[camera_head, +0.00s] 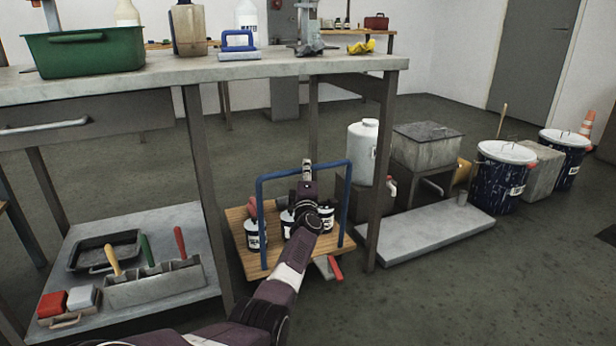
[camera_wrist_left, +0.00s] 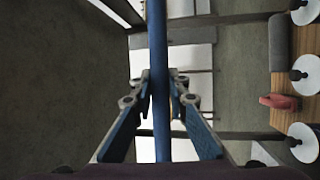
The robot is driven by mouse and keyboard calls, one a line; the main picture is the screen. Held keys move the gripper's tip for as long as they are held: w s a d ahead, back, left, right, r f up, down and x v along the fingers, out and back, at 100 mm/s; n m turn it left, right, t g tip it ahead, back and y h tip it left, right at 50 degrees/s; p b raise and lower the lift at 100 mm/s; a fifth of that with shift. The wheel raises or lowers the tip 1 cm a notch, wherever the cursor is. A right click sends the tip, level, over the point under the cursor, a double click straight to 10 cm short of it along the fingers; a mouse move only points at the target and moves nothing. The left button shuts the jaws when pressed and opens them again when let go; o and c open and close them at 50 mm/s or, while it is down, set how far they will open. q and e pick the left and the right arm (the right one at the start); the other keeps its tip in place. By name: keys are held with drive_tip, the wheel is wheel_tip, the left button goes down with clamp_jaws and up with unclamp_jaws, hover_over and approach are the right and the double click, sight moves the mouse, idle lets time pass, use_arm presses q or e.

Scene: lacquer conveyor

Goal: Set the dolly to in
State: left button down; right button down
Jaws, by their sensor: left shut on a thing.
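The dolly is a wooden deck (camera_head: 237,215) with a blue tube handle (camera_head: 281,174), low beside the end legs of the workbench in the head view. Several white-and-dark bottles (camera_head: 256,236) stand on it. My left gripper (camera_head: 307,168) is at the handle's top bar. In the left wrist view the blue bar (camera_wrist_left: 158,40) runs between the fingers of my left gripper (camera_wrist_left: 160,84), which are shut on it. Part of the deck (camera_wrist_left: 279,85) shows at the right there. My left arm hides part of the load. My right gripper is not in view.
The workbench (camera_head: 330,64) stands above, with a leg (camera_head: 383,180) just right of the dolly. Its lower shelf (camera_head: 195,228) holds trays and tools at left. A low grey platform (camera_head: 430,238) lies to the right. Open floor (camera_head: 450,300) is at the front right.

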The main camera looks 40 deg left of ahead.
use_arm(q)
drive_tip(key=shift+a+r, duration=0.15)
drive_tip(key=shift+r, duration=0.15)
drive_tip(key=c, duration=2.2)
unclamp_jaws()
drive_tip(key=shift+w, duration=0.1)
drive_tip(key=o, duration=0.4)
drive_tip(key=shift+w+f, duration=0.1)
drive_tip(key=shift+f, duration=0.15)
drive_tip(key=shift+c, duration=0.2)
drive_tip(key=v, duration=1.2)
